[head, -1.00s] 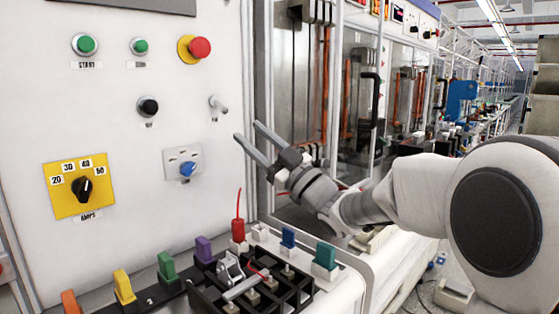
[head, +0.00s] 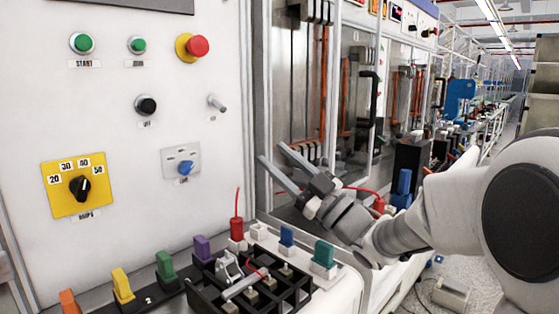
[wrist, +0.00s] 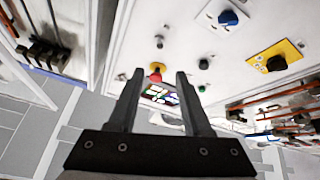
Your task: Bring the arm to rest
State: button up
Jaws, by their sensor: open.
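My gripper (head: 279,162) is at the middle of the head view, in front of the glass-fronted bay to the right of the white panel. Its two grey fingers point up and left, apart from each other, with nothing between them. In the wrist view my gripper (wrist: 158,80) is also open and empty, with the white panel (wrist: 215,55) beyond the fingers. My arm reaches in from the right edge of the head view. No contact between the fingers and the panel shows.
The panel carries a yellow amps dial (head: 76,186), a red button (head: 195,47) and a blue knob (head: 185,168). Below stand a black rack (head: 262,287), a red plug (head: 237,229) and several coloured blocks. A floor aisle (head: 485,215) lies at the right.

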jog(key=s+d+f+m+t+h, duration=0.15)
jog(key=d+f+m+h, duration=0.25)
jog(key=d+m+h, duration=0.4)
jog(key=s+d+f+m+h, duration=0.35)
jog(key=d+h, duration=0.35)
jog(key=h, duration=0.4)
jog(key=s+d+f+m+g, duration=0.1)
jog(key=s+f+m+g, duration=0.2)
jog(key=s, duration=0.4)
jog(key=s+f+g, duration=0.3)
jog(key=s+f, duration=0.2)
jog(key=s, duration=0.2)
jog(key=s+d+f+m+g, duration=0.1)
jog(key=s+f+m+g, duration=0.2)
jog(key=s, duration=0.4)
notch_tip(320, 180, up, 17)
jog(key=n+p, duration=0.1)
jog(key=p, duration=1.7)
jog(key=shift+s+a+f, duration=0.2)
jog(key=shift+s+a, duration=0.05)
jog(key=shift+s, duration=0.2)
jog(key=shift+a+n+g, duration=0.15)
jog(key=shift+n+g, duration=0.1)
